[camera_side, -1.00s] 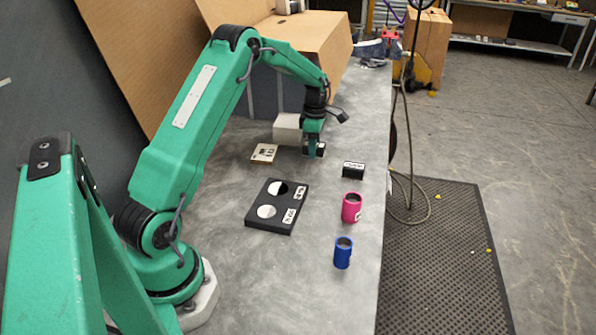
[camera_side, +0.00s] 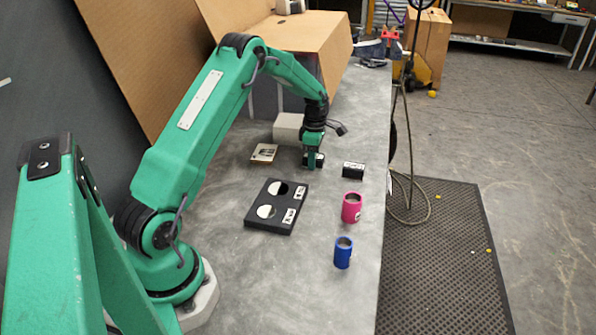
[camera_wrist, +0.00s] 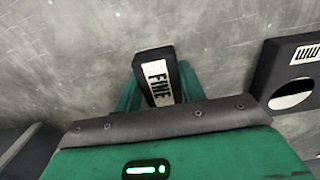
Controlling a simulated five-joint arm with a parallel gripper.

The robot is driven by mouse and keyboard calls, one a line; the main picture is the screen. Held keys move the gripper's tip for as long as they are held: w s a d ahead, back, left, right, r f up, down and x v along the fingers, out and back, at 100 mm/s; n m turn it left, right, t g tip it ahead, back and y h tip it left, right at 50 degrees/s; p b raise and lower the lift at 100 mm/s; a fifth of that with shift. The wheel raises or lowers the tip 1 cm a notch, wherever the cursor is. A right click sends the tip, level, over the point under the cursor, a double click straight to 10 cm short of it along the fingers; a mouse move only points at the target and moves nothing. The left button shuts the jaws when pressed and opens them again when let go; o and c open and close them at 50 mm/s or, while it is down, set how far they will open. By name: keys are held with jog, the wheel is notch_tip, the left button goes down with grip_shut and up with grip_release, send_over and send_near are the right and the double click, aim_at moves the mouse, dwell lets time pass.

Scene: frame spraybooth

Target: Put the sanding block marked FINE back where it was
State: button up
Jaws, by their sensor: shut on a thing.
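The sanding block marked FINE (camera_wrist: 158,80) is dark with a white label, seen in the wrist view between my fingers. My gripper (camera_side: 313,161) is shut on it. In the side view the block is mostly hidden by the fingers, and I cannot tell whether it touches the bench. The gripper is behind the black two-hole board and to the left of a second black block with a white label (camera_side: 354,170), whose marking is too small to read.
The black board (camera_side: 280,203) lies nearer the arm base; its edge shows in the wrist view (camera_wrist: 266,66). A pink cylinder (camera_side: 351,208) and a blue cylinder (camera_side: 343,253) stand at the right. A pale card (camera_side: 263,153) and white box (camera_side: 287,128) are left of the gripper.

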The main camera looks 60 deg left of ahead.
jog(key=shift+f, duration=0.1)
jog(key=o, duration=1)
jog(key=shift+o, duration=0.2)
notch_tip(320, 180, up, 12)
jog(key=shift+r, duration=0.2)
